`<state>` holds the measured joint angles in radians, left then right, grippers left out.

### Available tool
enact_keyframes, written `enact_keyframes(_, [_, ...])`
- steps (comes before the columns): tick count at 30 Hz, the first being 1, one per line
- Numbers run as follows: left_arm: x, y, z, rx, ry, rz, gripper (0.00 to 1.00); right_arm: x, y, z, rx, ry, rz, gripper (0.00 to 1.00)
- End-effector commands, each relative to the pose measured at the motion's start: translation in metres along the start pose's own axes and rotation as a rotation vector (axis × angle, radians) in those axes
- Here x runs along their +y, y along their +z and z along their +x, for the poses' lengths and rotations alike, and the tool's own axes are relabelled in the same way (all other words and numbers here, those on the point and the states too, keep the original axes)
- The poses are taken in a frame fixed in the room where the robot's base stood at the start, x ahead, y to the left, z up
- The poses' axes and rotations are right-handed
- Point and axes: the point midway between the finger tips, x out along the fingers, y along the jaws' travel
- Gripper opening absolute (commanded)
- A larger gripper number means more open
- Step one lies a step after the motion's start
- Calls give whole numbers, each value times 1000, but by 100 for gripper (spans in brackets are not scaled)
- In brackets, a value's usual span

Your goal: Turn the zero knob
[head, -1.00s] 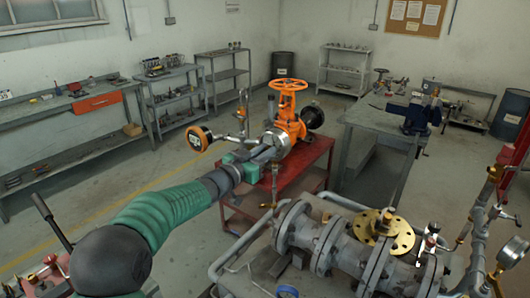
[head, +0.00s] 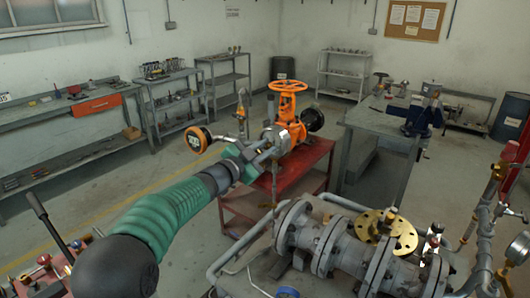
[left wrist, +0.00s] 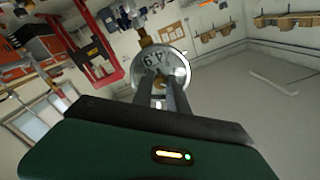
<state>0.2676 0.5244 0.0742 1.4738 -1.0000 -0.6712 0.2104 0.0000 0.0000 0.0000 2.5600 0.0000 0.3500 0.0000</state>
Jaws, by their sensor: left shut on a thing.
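My left gripper (head: 267,148) reaches in from the left to the round silver gauge (head: 275,137) beside the orange valve (head: 287,112). In the left wrist view, the two fingers (left wrist: 164,86) are shut at the lower part of the gauge's pale face (left wrist: 165,62), which shows digits upside down. The zero knob lies between the fingertips and is mostly hidden; only a small brownish patch shows there. My right gripper is in neither view.
The red stand (head: 305,165) carries the valve. Grey flanged piping (head: 325,240) with a brass flange (head: 388,232) fills the front right. Open floor lies left of the stand.

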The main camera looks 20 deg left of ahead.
Motion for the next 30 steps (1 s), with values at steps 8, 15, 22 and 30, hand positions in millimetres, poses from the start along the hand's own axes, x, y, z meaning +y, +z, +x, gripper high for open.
enact_keyframes(8, [1, 0, 0, 1, 1, 63, 0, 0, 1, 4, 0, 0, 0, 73])
enact_keyframes(15, [1, 0, 0, 0, 1, 69, 0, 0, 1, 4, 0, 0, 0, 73])
enact_keyframes(22, [1, 0, 0, 0, 2, 68, 28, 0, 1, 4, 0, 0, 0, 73])
enact_keyframes(30, [1, 0, 0, 0, 1, 67, 40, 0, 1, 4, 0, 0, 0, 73])
